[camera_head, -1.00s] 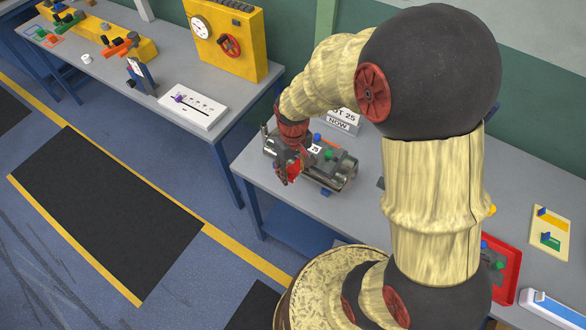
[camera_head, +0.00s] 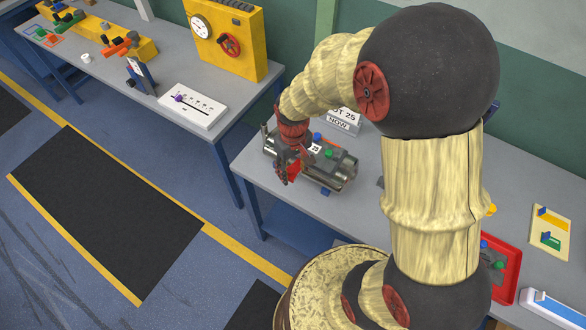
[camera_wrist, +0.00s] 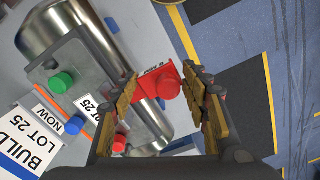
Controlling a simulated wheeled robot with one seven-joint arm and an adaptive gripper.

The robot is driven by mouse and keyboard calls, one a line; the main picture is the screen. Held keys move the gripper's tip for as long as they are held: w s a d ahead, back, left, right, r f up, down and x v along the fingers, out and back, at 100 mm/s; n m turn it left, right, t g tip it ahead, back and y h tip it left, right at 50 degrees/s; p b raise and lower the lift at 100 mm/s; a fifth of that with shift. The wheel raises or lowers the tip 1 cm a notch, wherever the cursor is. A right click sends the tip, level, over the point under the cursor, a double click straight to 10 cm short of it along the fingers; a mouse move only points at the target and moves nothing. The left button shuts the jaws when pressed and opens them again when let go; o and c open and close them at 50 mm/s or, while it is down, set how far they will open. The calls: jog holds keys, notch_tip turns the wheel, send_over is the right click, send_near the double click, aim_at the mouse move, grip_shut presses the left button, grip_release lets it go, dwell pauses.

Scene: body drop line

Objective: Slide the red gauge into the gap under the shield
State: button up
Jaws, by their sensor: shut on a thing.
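My gripper (camera_wrist: 168,95) is shut on the red gauge (camera_wrist: 153,80). In the head view the red gauge (camera_head: 293,172) hangs at my gripper (camera_head: 287,172), at the near left side of the metal assembly. The shield seems to be the shiny curved metal cover (camera_wrist: 70,22) of this assembly. In the wrist view the gauge lies close beside its edge. I cannot tell whether it touches, and the gap under the shield is not clearly visible.
Green (camera_wrist: 61,84), blue and red knobs sit on the assembly. A white BUILD LOT 25 sign (camera_wrist: 27,140) stands behind it. A red tray (camera_head: 507,275) lies at the right of the bench. The bench's front edge is just beside the gripper.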

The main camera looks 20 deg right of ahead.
jog(key=shift+w+d, duration=0.7)
jog(key=shift+d, duration=0.15)
dwell(1.6)
jog(key=shift+s+a, duration=0.15)
jog(key=shift+a, duration=0.05)
jog(key=shift+s+a, duration=0.55)
jog(key=shift+a, duration=0.15)
jog(key=shift+s+a, duration=0.35)
jog(key=shift+a, duration=0.1)
dwell(0.4)
jog(key=shift+r+p, duration=2.45)
jog(key=shift+r, duration=0.55)
